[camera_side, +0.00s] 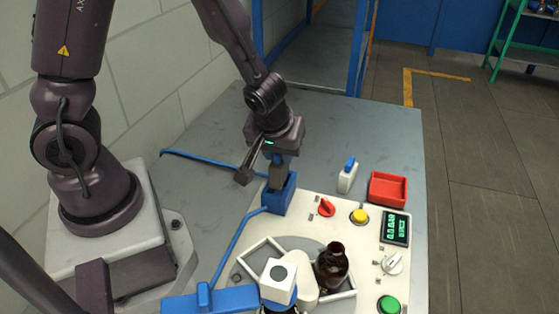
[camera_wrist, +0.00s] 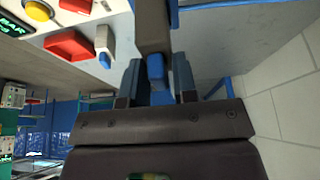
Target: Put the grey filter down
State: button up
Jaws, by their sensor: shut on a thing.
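The grey filter (camera_wrist: 152,28) is a dark grey block with a blue grip tab (camera_wrist: 155,68). My gripper (camera_wrist: 156,80) is shut on this tab, with one finger on each side. In the side view my gripper (camera_side: 278,157) points down over the blue holder (camera_side: 279,196). The grey filter (camera_side: 277,174) hangs upright below the fingers, its lower end at the holder's top. I cannot tell whether that end is inside the holder or just above it.
A white filter with a blue tab (camera_side: 347,177) stands to the right, beside an empty red tray (camera_side: 388,188). The panel carries a red knob (camera_side: 326,208), a yellow button (camera_side: 358,216) and a display (camera_side: 396,226). An amber bottle (camera_side: 332,265) stands in front.

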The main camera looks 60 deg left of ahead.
jog(key=shift+r, duration=2.35)
jog(key=shift+a+f, duration=0.1)
jog(key=shift+f, duration=0.35)
jog(key=w+d+m+h, duration=0.1)
jog(key=w+d+m, duration=0.4)
jog(key=w, duration=0.7)
jog(key=shift+t, duration=0.5)
jog(key=shift+w+d+f, duration=0.5)
jog(key=shift+w+f, duration=1.5)
jog(key=shift+w, duration=0.15)
jog(key=shift+w+d+f, duration=0.45)
jog(key=shift+w+f, duration=1.5)
jog(key=shift+w, duration=0.2)
jog(key=shift+w+d+f, duration=0.5)
jog(key=shift+w+f, duration=1.5)
jog(key=shift+w, duration=0.15)
